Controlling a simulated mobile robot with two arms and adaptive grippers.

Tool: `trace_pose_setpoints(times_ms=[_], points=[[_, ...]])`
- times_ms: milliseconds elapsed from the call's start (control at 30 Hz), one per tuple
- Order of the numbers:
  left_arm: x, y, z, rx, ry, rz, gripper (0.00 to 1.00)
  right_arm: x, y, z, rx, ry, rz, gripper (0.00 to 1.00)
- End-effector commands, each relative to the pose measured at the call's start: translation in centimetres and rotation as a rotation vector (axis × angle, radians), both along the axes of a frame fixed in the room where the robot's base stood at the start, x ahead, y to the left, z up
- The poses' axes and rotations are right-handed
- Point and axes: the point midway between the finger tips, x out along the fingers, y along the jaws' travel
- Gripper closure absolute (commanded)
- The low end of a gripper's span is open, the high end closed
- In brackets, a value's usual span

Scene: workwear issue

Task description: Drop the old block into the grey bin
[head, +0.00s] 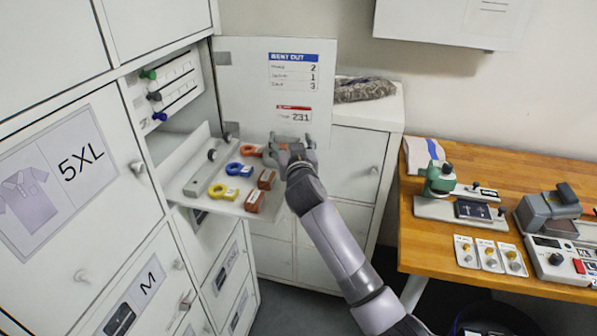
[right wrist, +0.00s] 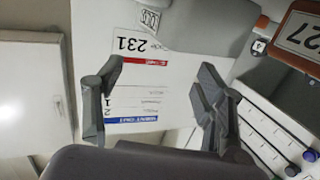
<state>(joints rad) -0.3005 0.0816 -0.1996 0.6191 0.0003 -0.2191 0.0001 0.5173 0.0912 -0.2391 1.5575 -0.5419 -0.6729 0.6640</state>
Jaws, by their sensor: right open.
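Two reddish-brown blocks with pale labels, one farther back (head: 266,179) and one nearer (head: 254,201), lie on the white pull-out shelf (head: 205,198) in the head view. I cannot tell which, if either, is the old block. A brown piece labelled 27 (right wrist: 300,42) shows at the top right of the right wrist view. My right gripper (head: 290,146) is over the shelf's far right end, beyond the blocks; its fingers (right wrist: 155,100) are apart with nothing between them. I cannot make out a grey bin for certain; a dark round container (head: 490,322) is cut off at the bottom right. My left gripper is out of view.
Orange (head: 251,150), blue (head: 236,169) and yellow (head: 218,190) rings lie on the shelf. A "WENT OUT" sheet (head: 292,85) hangs on the panel behind. A wooden table (head: 540,162) with devices stands at the right; white lockers (head: 75,180) line the left.

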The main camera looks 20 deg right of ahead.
Motion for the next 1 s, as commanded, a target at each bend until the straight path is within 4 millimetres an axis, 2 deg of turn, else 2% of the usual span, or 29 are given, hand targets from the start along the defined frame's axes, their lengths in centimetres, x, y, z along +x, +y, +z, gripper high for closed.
trace_pose_setpoints(times_ms=[300,500,667,1000], points=[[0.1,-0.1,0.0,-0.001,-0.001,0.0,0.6,-6.3,1.1,0.2,0.002,0.002,0.001,0.35],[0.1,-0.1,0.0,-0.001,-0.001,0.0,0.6,-8.9,1.6,0.4,0.002,0.001,0.001,0.35],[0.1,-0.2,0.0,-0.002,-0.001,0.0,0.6,-9.7,1.7,0.5,0.002,0.0,0.001,0.35],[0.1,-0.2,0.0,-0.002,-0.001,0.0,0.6,-9.7,1.7,0.5,0.001,0.0,0.0,0.35]])
